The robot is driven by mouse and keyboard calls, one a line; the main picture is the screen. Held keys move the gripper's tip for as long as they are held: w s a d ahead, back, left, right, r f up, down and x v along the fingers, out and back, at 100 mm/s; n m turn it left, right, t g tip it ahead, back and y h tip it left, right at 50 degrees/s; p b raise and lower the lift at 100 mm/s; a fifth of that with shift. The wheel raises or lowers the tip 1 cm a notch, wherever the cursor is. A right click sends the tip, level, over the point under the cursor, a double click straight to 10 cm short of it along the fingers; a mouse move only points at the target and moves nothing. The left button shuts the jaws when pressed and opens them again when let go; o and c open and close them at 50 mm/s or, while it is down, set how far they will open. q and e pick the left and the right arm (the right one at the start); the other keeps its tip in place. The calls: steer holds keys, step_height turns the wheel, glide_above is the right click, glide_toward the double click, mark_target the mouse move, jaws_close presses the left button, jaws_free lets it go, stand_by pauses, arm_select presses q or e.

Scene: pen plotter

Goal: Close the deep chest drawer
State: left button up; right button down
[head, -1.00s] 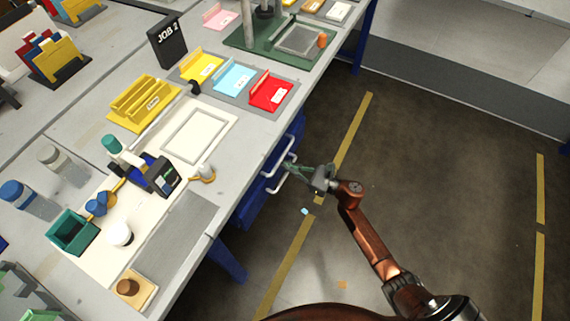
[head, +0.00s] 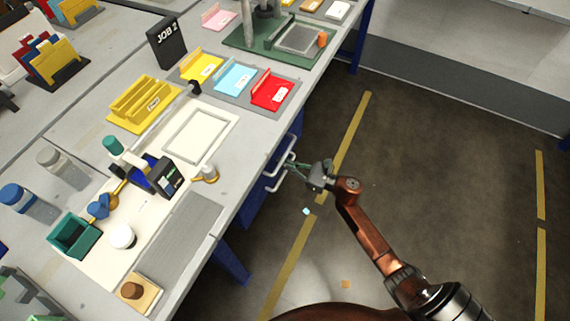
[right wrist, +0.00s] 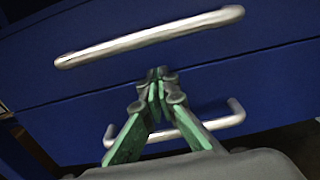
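The blue drawer chest (head: 252,207) stands under the workbench, seen edge-on in the head view. In the right wrist view its upper front carries a long silver handle (right wrist: 150,37), and a second silver handle (right wrist: 232,112) sits on the lower front (right wrist: 70,138). My right gripper (head: 292,166) is at the chest's front, near the handles. In the wrist view its green fingers (right wrist: 158,76) are together and empty, with the tips between the two handles. Whether they touch the front, and how far either drawer stands out, I cannot tell. My left gripper is not in view.
The bench (head: 235,150) above holds a plotter (head: 160,175), colored trays (head: 232,78), a JOB 2 sign (head: 167,42) and bottles. A blue bench leg (head: 231,262) stands left of the chest. The floor (head: 440,190) to the right is largely clear.

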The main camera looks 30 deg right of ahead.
steer(key=shift+s+d+f, duration=0.1)
steer(key=shift+s+d, duration=0.1)
steer(key=shift+d, duration=0.05)
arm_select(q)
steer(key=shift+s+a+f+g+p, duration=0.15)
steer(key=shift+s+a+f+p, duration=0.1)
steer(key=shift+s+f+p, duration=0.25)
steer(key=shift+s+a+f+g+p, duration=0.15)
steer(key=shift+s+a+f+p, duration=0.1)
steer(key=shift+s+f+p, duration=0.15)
arm_select(e)
steer(key=v, duration=1.3)
steer(key=shift+s, duration=0.2)
steer(key=shift+d, duration=0.1)
